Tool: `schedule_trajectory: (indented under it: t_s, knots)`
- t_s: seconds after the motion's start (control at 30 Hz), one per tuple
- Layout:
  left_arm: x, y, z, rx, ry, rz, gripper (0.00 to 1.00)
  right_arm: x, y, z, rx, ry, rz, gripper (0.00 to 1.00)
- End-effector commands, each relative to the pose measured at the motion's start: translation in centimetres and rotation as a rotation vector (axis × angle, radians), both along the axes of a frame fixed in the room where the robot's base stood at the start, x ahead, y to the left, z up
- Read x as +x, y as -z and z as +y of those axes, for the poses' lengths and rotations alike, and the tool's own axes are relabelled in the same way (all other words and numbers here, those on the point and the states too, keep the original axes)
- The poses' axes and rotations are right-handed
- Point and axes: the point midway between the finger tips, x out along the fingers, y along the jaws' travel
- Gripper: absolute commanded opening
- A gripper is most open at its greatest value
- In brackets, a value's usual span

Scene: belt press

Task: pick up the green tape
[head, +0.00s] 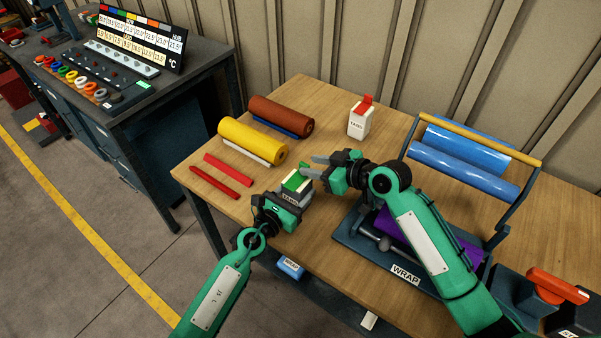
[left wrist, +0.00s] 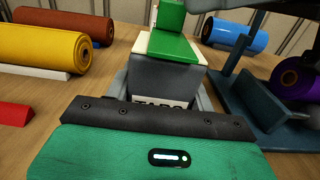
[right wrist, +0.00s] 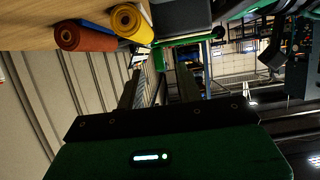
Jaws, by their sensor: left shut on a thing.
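A grey box labelled TABS (left wrist: 165,78) has a white top with a green tape strip (left wrist: 170,47) across it and a green piece standing up at its far side. In the head view the green tape (head: 295,181) shows on top of the box. My left gripper (head: 291,193) is shut on the box, one finger on each side. My right gripper (head: 317,166) is open and empty, its fingers pointing left, close beside the green piece. In the right wrist view the green (right wrist: 185,42) shows just beyond the finger gap.
Yellow (head: 250,140) and brown (head: 281,115) rolls and two red bars (head: 214,175) lie to the left. A white TABS box with a red tab (head: 360,120) stands behind. The WRAP stand (head: 405,272) and blue rolls (head: 460,160) are at right. Coloured rings (head: 72,76) lie on another bench.

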Motion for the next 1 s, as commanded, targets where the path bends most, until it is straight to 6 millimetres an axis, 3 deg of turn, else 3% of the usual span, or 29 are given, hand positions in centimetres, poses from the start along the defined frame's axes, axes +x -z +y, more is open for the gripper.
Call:
schedule_trajectory:
  t_s: [0.43,0.77,0.93,1.0]
  knots:
    - [0.0,0.0,0.0,0.001,0.0,0.001,0.26,2.5,1.8,3.6,0.001,0.0,0.0,0.36]
    - [0.0,0.0,0.0,0.001,0.0,0.001,0.26,2.9,2.1,4.1,-0.001,0.0,-0.001,0.36]
    - [0.0,0.0,0.0,0.001,0.0,0.001,0.26,2.9,2.1,4.1,-0.001,0.0,-0.001,0.05]
    - [0.0,0.0,0.0,0.001,0.0,0.001,0.26,2.9,2.1,4.1,-0.001,0.0,-0.001,0.0]
